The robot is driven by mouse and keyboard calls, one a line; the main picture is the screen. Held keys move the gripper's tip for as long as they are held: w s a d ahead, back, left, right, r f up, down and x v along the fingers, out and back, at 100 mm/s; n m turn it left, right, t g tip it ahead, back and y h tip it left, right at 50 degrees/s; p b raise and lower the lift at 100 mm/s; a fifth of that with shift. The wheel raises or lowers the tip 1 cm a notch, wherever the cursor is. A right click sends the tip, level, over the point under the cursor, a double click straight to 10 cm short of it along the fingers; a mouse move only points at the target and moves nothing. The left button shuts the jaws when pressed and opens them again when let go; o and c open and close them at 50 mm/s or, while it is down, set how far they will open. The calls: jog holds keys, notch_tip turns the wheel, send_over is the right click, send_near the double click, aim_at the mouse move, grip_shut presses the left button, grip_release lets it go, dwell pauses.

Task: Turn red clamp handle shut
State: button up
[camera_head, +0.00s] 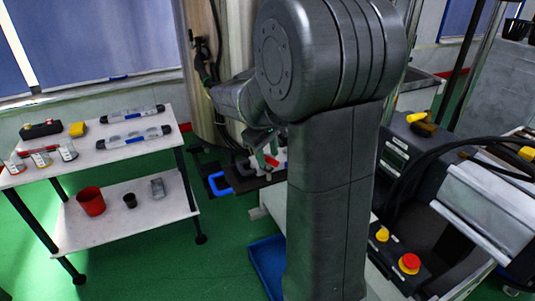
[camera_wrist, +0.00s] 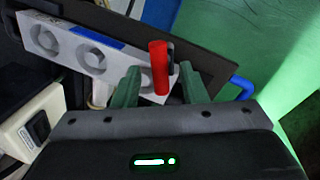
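The red clamp handle (camera_wrist: 159,68) stands up between my two green fingers in the wrist view, a little nearer the right one. My gripper (camera_wrist: 160,76) is open, with a gap on each side of the handle. A dark piece shows beside the handle's upper right. Behind it lies a light grey block (camera_wrist: 70,45) with round holes. In the head view my gripper (camera_head: 263,150) is at the clamp area, and a small bit of the red handle (camera_head: 271,160) shows below it. My arm hides much of the fixture there.
A dark plate (camera_wrist: 215,60) lies beside the block, with a blue handle (camera_wrist: 243,87) at its edge; the blue handle also shows in the head view (camera_head: 219,184). A white two-shelf table (camera_head: 120,217) with several bottles and cups stands left. A machine with a red button (camera_head: 409,262) stands right.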

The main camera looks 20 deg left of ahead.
jog(key=shift+f, duration=0.15)
grip_shut()
jog(key=shift+m+p, duration=0.6)
jog(key=shift+m, duration=0.5)
jog(key=shift+w+a+m+g+h+p, duration=0.1)
jog(key=shift+m+g+h+p, duration=0.3)
jog(key=shift+m, duration=1.1)
grip_release()
notch_tip(320, 180, up, 14)
jog(key=s+a, duration=0.1)
jog(key=s, duration=0.1)
jog(key=shift+a+f, duration=0.15)
jog(key=shift+a, duration=0.25)
